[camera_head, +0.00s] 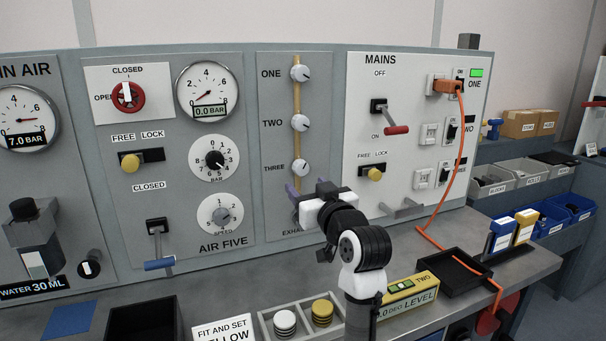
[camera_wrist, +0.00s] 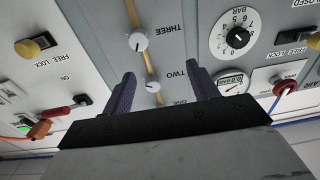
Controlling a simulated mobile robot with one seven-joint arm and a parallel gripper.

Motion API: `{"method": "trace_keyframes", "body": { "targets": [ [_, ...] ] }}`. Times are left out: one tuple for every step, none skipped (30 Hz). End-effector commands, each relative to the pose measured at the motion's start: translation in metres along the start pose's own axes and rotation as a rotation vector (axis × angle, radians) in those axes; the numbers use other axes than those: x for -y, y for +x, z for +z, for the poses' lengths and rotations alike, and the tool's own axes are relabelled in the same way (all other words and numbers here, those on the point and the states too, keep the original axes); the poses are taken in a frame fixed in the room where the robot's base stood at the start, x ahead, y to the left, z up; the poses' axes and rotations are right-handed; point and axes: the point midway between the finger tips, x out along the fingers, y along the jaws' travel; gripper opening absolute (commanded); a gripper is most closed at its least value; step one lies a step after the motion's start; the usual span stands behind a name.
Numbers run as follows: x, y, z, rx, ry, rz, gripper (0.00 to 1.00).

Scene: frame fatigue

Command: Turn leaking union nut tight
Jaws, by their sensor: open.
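My gripper (camera_head: 309,191) is in front of the lower end of the brass pipe (camera_head: 297,100) on the grey panel. In the wrist view my gripper (camera_wrist: 161,80) is open, its two purple fingers apart with nothing held. That view is upside down; the brass pipe (camera_wrist: 147,62) runs between the fingers. Knob TWO (camera_wrist: 153,87) appears between them and knob THREE (camera_wrist: 138,41) beyond the tips. In the head view, knobs ONE (camera_head: 300,73), TWO (camera_head: 300,123) and THREE (camera_head: 299,168) stand along the pipe.
A mains board (camera_head: 420,115) with a red-ended lever (camera_head: 397,130) and orange cable (camera_head: 458,150) is to the right. Air gauges and dials are to the left. A tray of discs (camera_head: 265,320), a yellow level (camera_head: 408,295) and a black tray (camera_head: 452,278) occupy the bench.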

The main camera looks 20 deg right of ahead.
Motion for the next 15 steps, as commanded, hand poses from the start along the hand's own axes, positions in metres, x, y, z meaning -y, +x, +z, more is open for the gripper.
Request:
{"method": "trace_keyframes", "body": {
  "targets": [
    [-0.018, -0.008, 0.004, 0.023, 0.007, 0.018, 0.59],
    [-0.024, -0.011, 0.006, 0.032, 0.01, 0.022, 0.59],
    [-0.03, -0.015, 0.008, 0.043, 0.013, 0.028, 0.59],
    [-0.033, -0.016, 0.009, 0.049, 0.015, 0.03, 0.59],
    [-0.035, -0.016, 0.01, 0.053, 0.017, 0.031, 0.59],
    [-0.036, -0.014, 0.011, 0.056, 0.018, 0.031, 0.59],
    [-0.037, -0.012, 0.011, 0.057, 0.019, 0.031, 0.59],
    [-0.037, -0.009, 0.01, 0.057, 0.019, 0.031, 0.59],
    [-0.036, -0.005, 0.01, 0.056, 0.019, 0.03, 0.59],
    [-0.036, 0.0, 0.01, 0.056, 0.019, 0.03, 0.59],
    [-0.036, 0.005, 0.011, 0.057, 0.019, 0.03, 0.59],
    [-0.036, 0.013, 0.011, 0.057, 0.018, 0.03, 0.59],
    [-0.037, 0.019, 0.011, 0.058, 0.019, 0.03, 0.59],
    [-0.037, 0.025, 0.01, 0.057, 0.018, 0.03, 0.59],
    [-0.037, 0.034, 0.011, 0.057, 0.018, 0.03, 0.59]
  ]
}}
